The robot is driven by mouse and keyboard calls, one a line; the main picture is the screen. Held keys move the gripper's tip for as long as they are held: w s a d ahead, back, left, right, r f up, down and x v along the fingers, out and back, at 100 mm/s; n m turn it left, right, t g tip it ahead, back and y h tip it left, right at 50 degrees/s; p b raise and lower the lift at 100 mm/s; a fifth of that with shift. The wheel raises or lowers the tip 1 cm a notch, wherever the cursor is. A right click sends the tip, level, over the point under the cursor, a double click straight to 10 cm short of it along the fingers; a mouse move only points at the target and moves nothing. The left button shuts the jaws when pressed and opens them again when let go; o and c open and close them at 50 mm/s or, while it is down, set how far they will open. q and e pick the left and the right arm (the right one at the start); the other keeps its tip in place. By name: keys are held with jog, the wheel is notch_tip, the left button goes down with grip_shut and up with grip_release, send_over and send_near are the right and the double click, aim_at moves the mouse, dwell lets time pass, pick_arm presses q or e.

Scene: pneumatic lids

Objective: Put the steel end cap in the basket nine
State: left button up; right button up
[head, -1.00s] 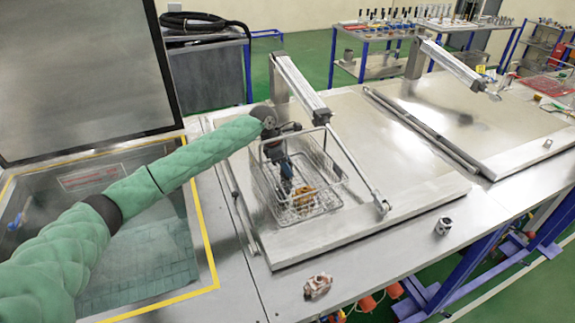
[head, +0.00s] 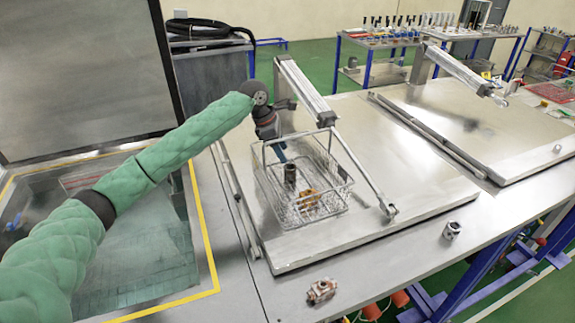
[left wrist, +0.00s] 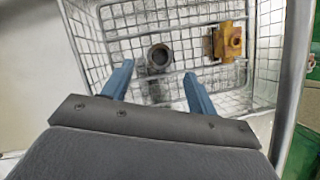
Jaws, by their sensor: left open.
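A dark grey, round metal piece with an open top, which looks like the steel end cap (head: 290,174), stands upright in the wire basket (head: 318,217). In the left wrist view the end cap (left wrist: 160,56) shows as a dark ring on the basket floor, just beyond the fingertips. My left gripper (head: 279,151) is above the basket's far left part, pointing down. In the left wrist view its blue fingers (left wrist: 158,72) are apart with nothing between them. My right gripper is not in view.
A brass fitting (head: 308,198) lies in the basket beside the end cap. A silver cylinder (head: 451,230) and a copper-coloured fitting (head: 321,291) rest on the table in front of the closed lid (head: 410,195). A lid strut (head: 305,88) rises close behind the basket. An open tank (head: 130,245) lies left.

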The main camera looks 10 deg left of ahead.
pick_arm(q)
jog(key=shift+b+v, duration=0.4)
jog(key=shift+v, duration=1.5)
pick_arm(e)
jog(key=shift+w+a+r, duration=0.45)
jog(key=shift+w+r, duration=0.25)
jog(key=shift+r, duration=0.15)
